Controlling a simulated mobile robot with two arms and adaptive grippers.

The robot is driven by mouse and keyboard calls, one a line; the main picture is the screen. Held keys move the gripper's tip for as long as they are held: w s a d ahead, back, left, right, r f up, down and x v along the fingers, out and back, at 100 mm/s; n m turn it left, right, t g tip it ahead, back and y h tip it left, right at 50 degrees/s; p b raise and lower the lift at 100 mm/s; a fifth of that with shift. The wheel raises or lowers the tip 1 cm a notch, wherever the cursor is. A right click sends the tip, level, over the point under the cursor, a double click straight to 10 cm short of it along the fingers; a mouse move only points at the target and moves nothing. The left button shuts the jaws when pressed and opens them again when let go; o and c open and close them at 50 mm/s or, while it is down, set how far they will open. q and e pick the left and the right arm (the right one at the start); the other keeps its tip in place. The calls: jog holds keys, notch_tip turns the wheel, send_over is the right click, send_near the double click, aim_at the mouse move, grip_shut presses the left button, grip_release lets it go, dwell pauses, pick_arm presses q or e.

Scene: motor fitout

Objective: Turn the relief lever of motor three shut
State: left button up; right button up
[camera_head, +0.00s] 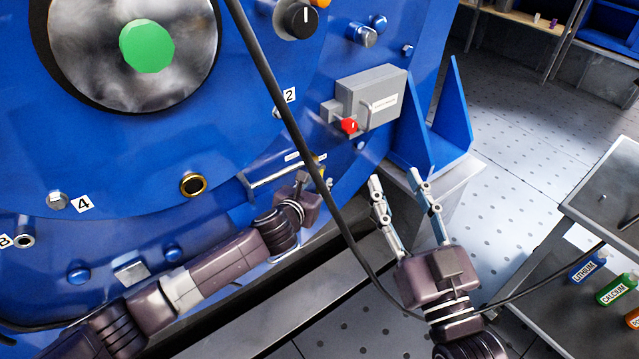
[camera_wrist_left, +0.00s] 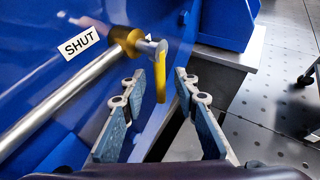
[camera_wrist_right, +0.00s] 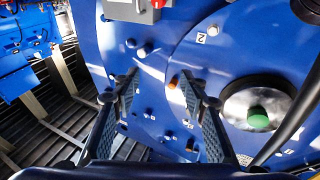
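The relief lever (camera_wrist_left: 160,85) is a yellow handle hanging down from the brass-collared end of a silver pipe (camera_wrist_left: 62,95). A white SHUT label (camera_wrist_left: 79,43) is on the blue casing left of that end. My left gripper (camera_wrist_left: 158,77) is open, with one finger on each side of the lever in its wrist view; I cannot tell whether either touches it. In the head view the lever (camera_head: 322,171) is small and partly hidden near the left gripper (camera_head: 311,182). My right gripper (camera_head: 396,177) is open and empty, right of the lever; its wrist view shows the fingers apart (camera_wrist_right: 155,82).
A black cable (camera_head: 290,120) hangs across the front of the blue motor casing (camera_head: 120,235). A grey box with a red knob (camera_head: 349,125) is above the lever. A blue bracket (camera_head: 440,125) stands to the right. A cart (camera_head: 590,215) with labelled bottles is at the far right.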

pick_arm(q)
jog(key=shift+b+x, duration=0.35)
jog(key=shift+x, duration=0.6)
pick_arm(e)
jog(key=shift+s+a+r+t+y, duration=0.15)
jog(key=shift+s+r+t, duration=0.2)
jog(key=shift+r, duration=0.4)
jog(key=shift+s+d+r+t+y, duration=0.1)
jog(key=shift+s+r+t+y, duration=0.1)
jog(key=shift+r+t, duration=0.45)
jog(key=shift+s+a+r+t+y, duration=0.15)
jog(key=shift+s+r+t, duration=0.1)
jog(key=shift+r, duration=0.65)
jog(key=shift+d, duration=0.1)
pick_arm(q)
grip_shut()
